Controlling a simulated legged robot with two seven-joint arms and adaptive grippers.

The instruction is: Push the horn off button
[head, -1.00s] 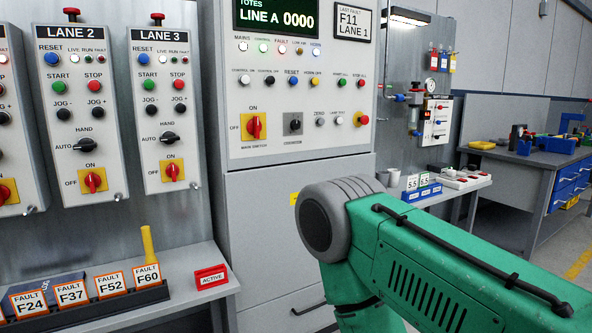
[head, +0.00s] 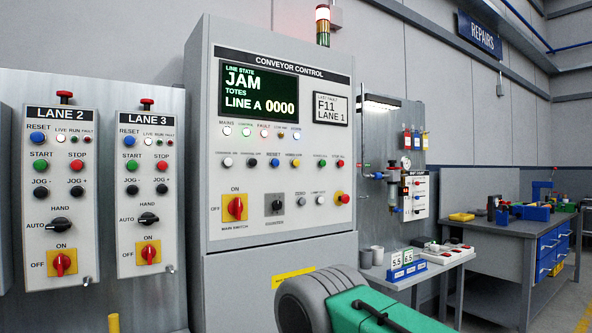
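The horn off button (head: 296,162) is a small yellow button on the front of the grey conveyor control cabinet (head: 212,120). It sits in the row of push buttons below the screen, between the blue reset button (head: 275,162) and a green button (head: 322,163). Its label is small and blurred now. Nothing covers the button. A green link of my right arm (head: 375,312) with a grey rounded joint shows at the bottom, below the button row. Neither gripper is in view, so I cannot see what they hold or touch.
The screen (head: 258,90) reads JAM, LINE A 0000. A stack light (head: 323,25) stands on top. The lane 2 box (head: 62,205) and lane 3 box (head: 146,205) are at left. A side bench (head: 440,262) and a workbench (head: 500,245) stand at right.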

